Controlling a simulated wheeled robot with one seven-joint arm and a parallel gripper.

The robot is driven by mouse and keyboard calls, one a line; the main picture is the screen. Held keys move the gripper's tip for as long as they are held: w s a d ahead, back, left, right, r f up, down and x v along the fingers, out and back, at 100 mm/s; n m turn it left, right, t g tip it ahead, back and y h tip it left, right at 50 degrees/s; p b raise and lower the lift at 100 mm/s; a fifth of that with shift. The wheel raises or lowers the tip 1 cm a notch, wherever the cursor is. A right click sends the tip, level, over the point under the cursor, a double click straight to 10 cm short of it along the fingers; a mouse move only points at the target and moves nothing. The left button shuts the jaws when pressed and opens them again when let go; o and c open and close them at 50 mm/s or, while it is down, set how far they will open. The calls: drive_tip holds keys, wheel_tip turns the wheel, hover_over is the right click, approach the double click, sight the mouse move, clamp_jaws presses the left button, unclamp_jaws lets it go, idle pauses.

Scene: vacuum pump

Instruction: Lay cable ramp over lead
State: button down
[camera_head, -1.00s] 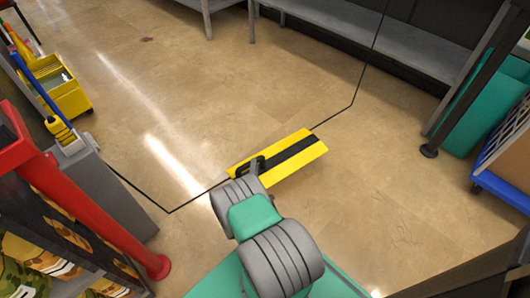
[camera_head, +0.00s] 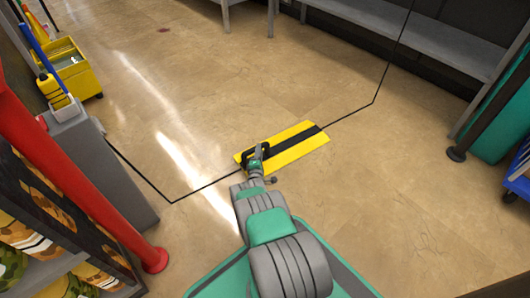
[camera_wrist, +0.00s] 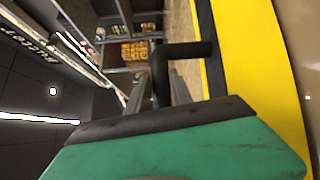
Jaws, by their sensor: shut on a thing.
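The cable ramp (camera_head: 301,145) is a flat yellow slab with a black stripe along its length and a black handle at its left end. In the head view it is in line with the thin black lead (camera_head: 205,187), which runs out from both its ends. I cannot tell whether the ramp touches the floor. My gripper (camera_head: 255,160) is at the ramp's left end, shut on the black handle (camera_wrist: 178,52), which also shows in the wrist view with the yellow and black ramp beside it. The lead under the ramp is hidden.
A grey box (camera_head: 100,170) and a red post (camera_head: 75,185) stand at the left. A yellow mop bucket (camera_head: 80,75) is at the upper left. The floor around the ramp is clear.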

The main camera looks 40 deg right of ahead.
drive_tip(key=shift+w+d+r, duration=0.1)
drive_tip(key=shift+w+r, duration=0.1)
drive_tip(key=shift+r, duration=0.05)
drive_tip(key=c, duration=1.1)
unclamp_jaws()
drive_tip(key=shift+s+f, duration=0.2)
